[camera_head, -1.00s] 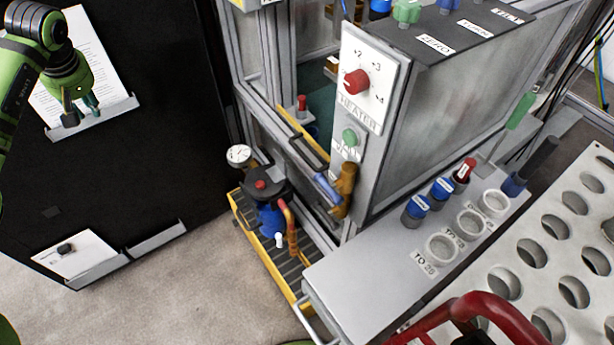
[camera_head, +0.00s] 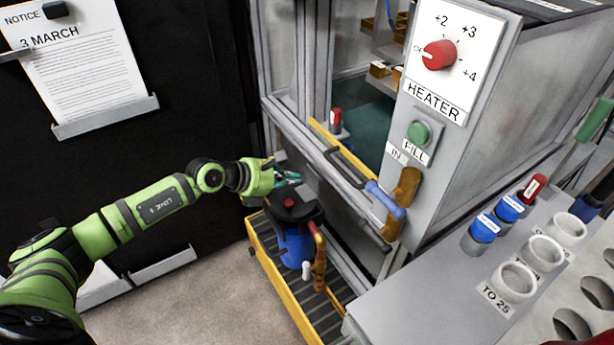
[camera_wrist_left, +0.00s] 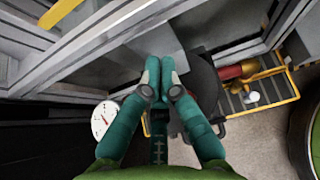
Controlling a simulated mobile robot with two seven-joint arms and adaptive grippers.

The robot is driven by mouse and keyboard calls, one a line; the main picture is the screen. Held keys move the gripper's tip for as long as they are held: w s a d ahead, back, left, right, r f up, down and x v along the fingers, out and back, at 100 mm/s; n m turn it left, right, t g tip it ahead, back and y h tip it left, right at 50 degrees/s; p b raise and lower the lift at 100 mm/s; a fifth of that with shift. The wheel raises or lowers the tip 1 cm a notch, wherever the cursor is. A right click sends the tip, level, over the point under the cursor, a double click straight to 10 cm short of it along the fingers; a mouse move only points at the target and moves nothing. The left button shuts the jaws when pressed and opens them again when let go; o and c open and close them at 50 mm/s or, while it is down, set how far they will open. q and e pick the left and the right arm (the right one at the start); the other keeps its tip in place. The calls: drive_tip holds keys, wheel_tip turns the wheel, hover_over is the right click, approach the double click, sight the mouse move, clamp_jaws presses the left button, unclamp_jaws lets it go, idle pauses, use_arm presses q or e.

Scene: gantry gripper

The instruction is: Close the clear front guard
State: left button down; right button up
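The front opening of the grey-framed machine (camera_head: 292,125) shows its inside, with no clear pane visible across it. A grey rail with a dark handle (camera_head: 350,168) crosses below the opening; it looks like part of the guard, but I cannot make out its clear sheet. My left gripper (camera_head: 290,179) reaches in from the left, just in front of the rail's left part and above the black-topped pump. In the left wrist view its teal fingertips (camera_wrist_left: 160,66) are together, close to a grey panel; no object shows between them, and contact is unclear. My right gripper is not in view.
The blue-bodied pump (camera_head: 294,248) stands in a yellow-edged tray (camera_head: 263,262) below my left gripper. A dial gauge (camera_wrist_left: 103,118) is close beside the fingers. A blue-handled valve (camera_head: 386,199) and brown pipe (camera_head: 403,200) stick out right of the opening.

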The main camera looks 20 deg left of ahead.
sight(329, 169)
use_arm(q)
drive_tip(key=b+x, duration=0.2)
drive_tip(key=x, duration=0.6)
drive_tip(key=shift+d, duration=0.1)
drive_tip(key=shift+w+d+r, duration=0.1)
drive_tip(key=shift+w+d, duration=0.1)
drive_tip(key=shift+w, duration=0.25)
wheel_tip(329, 169, up, 2)
drive_tip(key=shift+w+d+r+p, duration=0.1)
drive_tip(key=shift+p, duration=0.3)
drive_tip(key=shift+d+r, duration=0.1)
drive_tip(key=shift+r, duration=0.55)
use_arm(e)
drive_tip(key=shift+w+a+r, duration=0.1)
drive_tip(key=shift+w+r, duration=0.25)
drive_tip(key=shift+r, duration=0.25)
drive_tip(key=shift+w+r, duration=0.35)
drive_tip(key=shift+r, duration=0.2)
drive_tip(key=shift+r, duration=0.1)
